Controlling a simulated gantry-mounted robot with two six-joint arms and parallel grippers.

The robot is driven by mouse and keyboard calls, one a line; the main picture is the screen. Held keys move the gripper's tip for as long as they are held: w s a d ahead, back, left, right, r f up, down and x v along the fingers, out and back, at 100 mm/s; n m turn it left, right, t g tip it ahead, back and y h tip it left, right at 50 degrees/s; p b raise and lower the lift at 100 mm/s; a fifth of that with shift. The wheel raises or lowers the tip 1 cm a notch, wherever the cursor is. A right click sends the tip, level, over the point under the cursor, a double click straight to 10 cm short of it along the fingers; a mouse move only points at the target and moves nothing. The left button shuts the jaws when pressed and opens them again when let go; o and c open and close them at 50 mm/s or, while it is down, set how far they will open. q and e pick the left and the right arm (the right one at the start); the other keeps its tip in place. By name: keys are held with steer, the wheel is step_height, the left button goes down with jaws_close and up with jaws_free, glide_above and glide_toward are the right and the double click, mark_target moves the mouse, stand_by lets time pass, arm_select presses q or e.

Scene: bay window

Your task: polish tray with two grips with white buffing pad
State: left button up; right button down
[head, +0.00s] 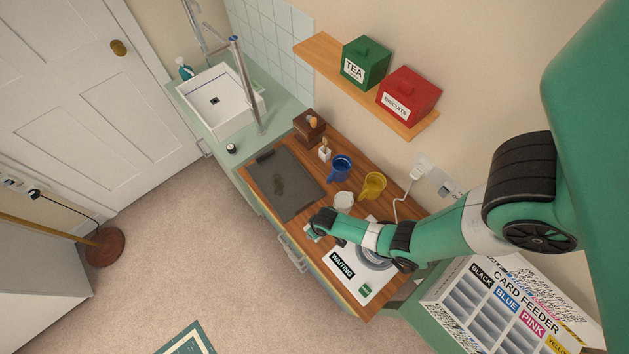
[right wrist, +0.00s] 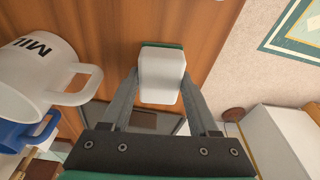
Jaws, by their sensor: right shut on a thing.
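The tray (head: 296,199) is a dark grey rectangular slab lying flat on the wooden worktop in the head view. A darker smudge shows near its middle. My right gripper (head: 314,229) is over the worktop just off the tray's near right end. In the right wrist view my right gripper (right wrist: 161,95) is shut on the white buffing pad (right wrist: 161,72), a white block with a green edge at its far end. The pad is mostly hidden by the gripper in the head view. I cannot tell whether it touches the worktop. My left gripper is not in view.
A white panel marked WAITING (head: 342,265) lies below my right arm.

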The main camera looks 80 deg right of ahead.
steer(key=shift+r+p, duration=2.95)
steer(key=shift+r, duration=0.05)
step_height(320, 180, up, 12)
steer(key=p, duration=1.2)
steer(key=shift+r, duration=0.25)
